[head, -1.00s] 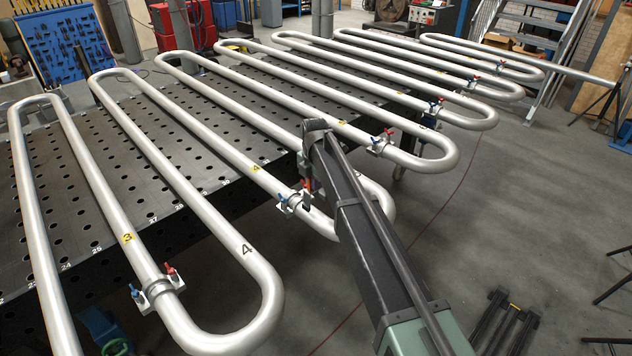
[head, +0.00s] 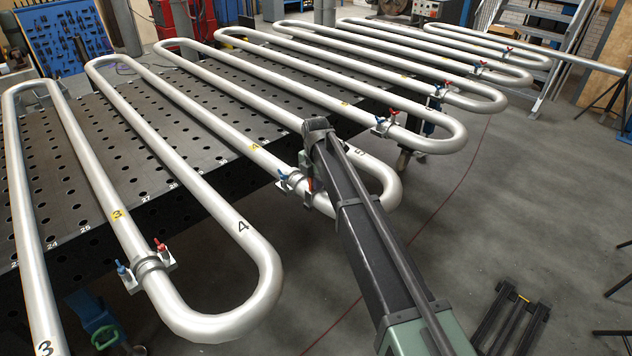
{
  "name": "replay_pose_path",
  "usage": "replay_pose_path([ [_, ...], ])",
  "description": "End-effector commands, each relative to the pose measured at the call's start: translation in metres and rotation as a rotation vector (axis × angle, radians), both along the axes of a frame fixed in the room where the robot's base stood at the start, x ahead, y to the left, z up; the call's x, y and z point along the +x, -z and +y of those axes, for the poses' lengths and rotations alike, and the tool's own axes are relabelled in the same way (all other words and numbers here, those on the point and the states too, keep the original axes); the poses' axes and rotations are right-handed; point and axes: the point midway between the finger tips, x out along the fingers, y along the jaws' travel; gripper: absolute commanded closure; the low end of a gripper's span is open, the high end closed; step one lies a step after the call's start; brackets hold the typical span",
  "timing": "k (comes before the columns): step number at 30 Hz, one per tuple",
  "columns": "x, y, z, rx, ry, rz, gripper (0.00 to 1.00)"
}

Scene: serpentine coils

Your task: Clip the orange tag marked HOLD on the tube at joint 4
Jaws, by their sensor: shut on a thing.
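The serpentine tube (head: 258,252) runs in silver loops over the table edge. A yellow label reading 4 (head: 255,147) sits on a straight run that leads to joint 4 (head: 294,180), a clamped collar with a blue handle. My gripper (head: 307,172) is mostly hidden behind my own dark arm, right beside joint 4. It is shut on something. A small orange-red patch (head: 310,184) shows under it; I cannot tell whether this is the orange tag or the joint's red handle. HOLD is not readable. Contact with the tube cannot be told.
Joint 3 (head: 148,269), with blue and red handles, is nearer at the left. Another clamped joint (head: 384,124) lies farther right. The perforated table (head: 80,205) is under the loops. A black folded stand (head: 511,318) lies on the open floor at the right.

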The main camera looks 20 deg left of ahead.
Motion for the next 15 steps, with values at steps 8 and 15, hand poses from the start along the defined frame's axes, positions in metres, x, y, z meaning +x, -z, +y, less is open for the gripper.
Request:
replay_pose_path([
  [8, 0.0, -0.0001, 0.0, 0.0, 0.0, 0.0, 1.0],
  [15, -0.0001, 0.005, 0.0, 0.0, 0.0, 0.0, 1.0],
])
